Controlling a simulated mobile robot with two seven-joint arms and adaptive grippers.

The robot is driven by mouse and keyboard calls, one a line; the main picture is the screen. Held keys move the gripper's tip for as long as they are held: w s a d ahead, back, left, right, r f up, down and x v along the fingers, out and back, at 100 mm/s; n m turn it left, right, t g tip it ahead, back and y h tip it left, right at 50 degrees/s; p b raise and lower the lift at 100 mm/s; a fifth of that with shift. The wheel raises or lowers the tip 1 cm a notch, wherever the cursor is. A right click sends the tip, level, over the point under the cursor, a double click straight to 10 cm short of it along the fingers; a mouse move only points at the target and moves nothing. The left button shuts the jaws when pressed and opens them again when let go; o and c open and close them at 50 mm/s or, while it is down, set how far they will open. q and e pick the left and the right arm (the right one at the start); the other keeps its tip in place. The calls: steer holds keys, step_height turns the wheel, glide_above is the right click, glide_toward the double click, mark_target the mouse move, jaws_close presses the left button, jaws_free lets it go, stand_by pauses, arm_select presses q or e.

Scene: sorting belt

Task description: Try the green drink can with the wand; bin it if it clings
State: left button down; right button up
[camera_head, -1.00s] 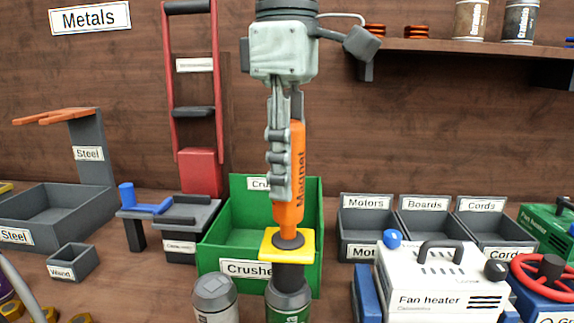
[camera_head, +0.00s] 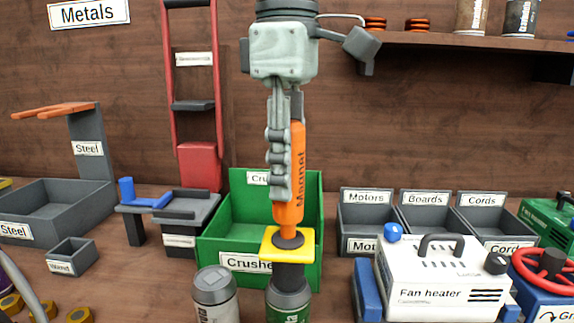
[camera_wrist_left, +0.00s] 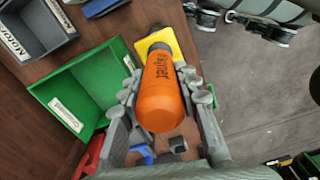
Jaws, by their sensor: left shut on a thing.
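My left gripper (camera_head: 281,150) is shut on the orange magnet wand (camera_head: 297,175), which points straight down. The wand has a yellow plate (camera_head: 272,244) and a dark tip below it. The green drink can (camera_head: 288,308) is directly under the tip, at the bottom edge of the head view; its top meets the tip and its base is out of frame. In the left wrist view the orange wand (camera_wrist_left: 161,95) lies between the fingers and hides the can. The green crusher bin (camera_head: 312,215) stands behind the wand. My right gripper is not in view.
A silver can (camera_head: 215,292) stands just left of the green one. A white fan heater (camera_head: 435,270) is at the right. Grey bins for motors (camera_head: 365,245), boards and cords stand behind it. A grey steel bin (camera_head: 50,205) and small wand holder (camera_head: 72,255) are at left.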

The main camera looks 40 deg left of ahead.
arm_select(q)
steer(key=shift+r, duration=0.1)
stand_by(0.4)
steer(key=shift+r+p, duration=0.4)
steer(key=shift+r, duration=3.15)
step_height(320, 180, up, 10)
steer(key=shift+r, duration=0.2)
stand_by(0.4)
steer(key=shift+a, duration=0.1)
steer(key=s+a, duration=0.3)
steer(key=a, duration=0.7)
steer(key=s+a, duration=0.3)
steer(key=a, duration=0.8)
steer(key=shift+s, duration=0.15)
